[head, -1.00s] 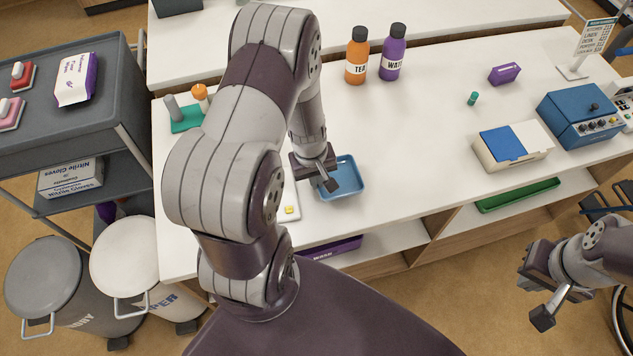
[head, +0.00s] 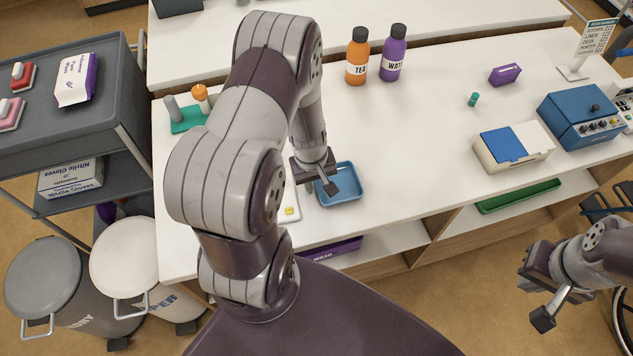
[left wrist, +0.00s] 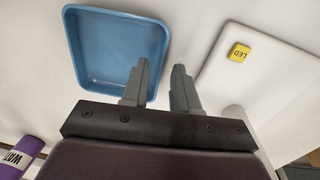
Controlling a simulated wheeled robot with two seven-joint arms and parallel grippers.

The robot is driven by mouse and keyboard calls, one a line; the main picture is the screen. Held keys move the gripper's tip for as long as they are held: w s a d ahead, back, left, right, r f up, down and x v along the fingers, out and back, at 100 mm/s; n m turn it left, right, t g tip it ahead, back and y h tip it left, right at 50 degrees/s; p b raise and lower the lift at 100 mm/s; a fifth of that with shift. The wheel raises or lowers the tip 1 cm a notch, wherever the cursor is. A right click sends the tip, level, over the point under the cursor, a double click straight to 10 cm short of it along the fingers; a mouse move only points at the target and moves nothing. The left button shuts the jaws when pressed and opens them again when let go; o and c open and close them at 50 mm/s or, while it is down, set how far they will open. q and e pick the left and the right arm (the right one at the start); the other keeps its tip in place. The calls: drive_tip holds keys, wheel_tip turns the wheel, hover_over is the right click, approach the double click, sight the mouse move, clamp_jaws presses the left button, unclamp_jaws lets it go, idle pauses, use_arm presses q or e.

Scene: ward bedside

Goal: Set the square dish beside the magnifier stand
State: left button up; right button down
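The square dish (head: 349,198) is blue and shallow, empty, and rests on the white counter in the head view. It also shows in the left wrist view (left wrist: 100,45). My left gripper (left wrist: 160,72) is over the dish's rim with its fingers apart. One finger overlaps the dish and the other is outside it. A white panel with a yellow LED label (left wrist: 285,65) lies beside the dish; in the head view it (head: 289,211) is mostly behind my left arm. I cannot tell whether it is the magnifier stand's base. My right gripper (head: 533,290) is open and empty off the counter.
Orange (head: 357,62) and purple (head: 392,58) bottles stand at the back. A white-and-blue box (head: 512,147) and a blue device (head: 578,117) are at right. A green tray (head: 187,122) is at left.

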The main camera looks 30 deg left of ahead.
use_arm(q)
wheel_tip(320, 180, up, 11)
drive_tip(key=p, duration=0.1)
drive_tip(key=s+d+r+m, duration=0.4)
drive_tip(key=d+r+m, duration=0.4)
drive_tip(key=m, duration=0.2)
drive_tip(key=shift+s+d+r+t+y, duration=0.25)
drive_tip(key=shift+d+r+t+y, duration=0.05)
drive_tip(key=shift+r, duration=0.05)
idle(0.3)
